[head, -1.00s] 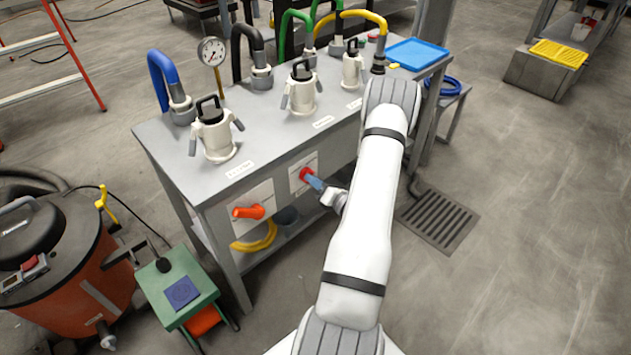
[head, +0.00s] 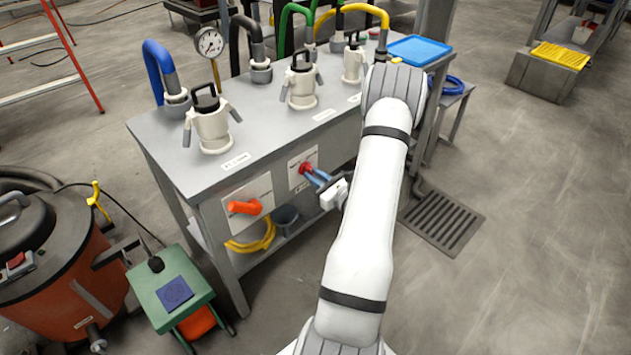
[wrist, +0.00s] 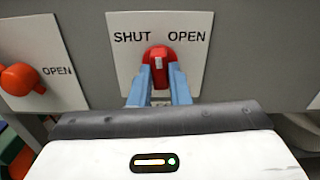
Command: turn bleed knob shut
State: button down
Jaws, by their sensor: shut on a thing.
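The red bleed knob (wrist: 159,58) sits on a white plate (wrist: 198,62) marked SHUT on the left and OPEN on the right. Its pale pointer mark points about straight up, between the two words. My gripper (wrist: 158,82) has its two blue fingers on either side of the knob, shut on it. In the head view the knob (head: 305,168) shows on the bench's front panel, with my gripper (head: 314,175) reaching it from the right.
An orange handle (head: 244,207) on its own plate is left of the knob. Filter housings and a gauge (head: 209,42) stand on the bench top (head: 270,125). A green stool (head: 171,290) and an orange drum (head: 60,270) are at lower left. The floor at right is clear around a drain grate (head: 442,222).

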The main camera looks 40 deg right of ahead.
jog(key=shift+f+n+b, duration=0.1)
jog(key=shift+n+b, duration=3.55)
jog(key=shift+n, duration=0.35)
jog(key=c, duration=1.4)
grip_release()
jog(key=shift+o, duration=0.2)
jog(key=shift+s, duration=0.1)
jog(key=s+p, duration=0.1)
jog(key=s, duration=0.6)
jog(key=shift+s+d+p, duration=0.3)
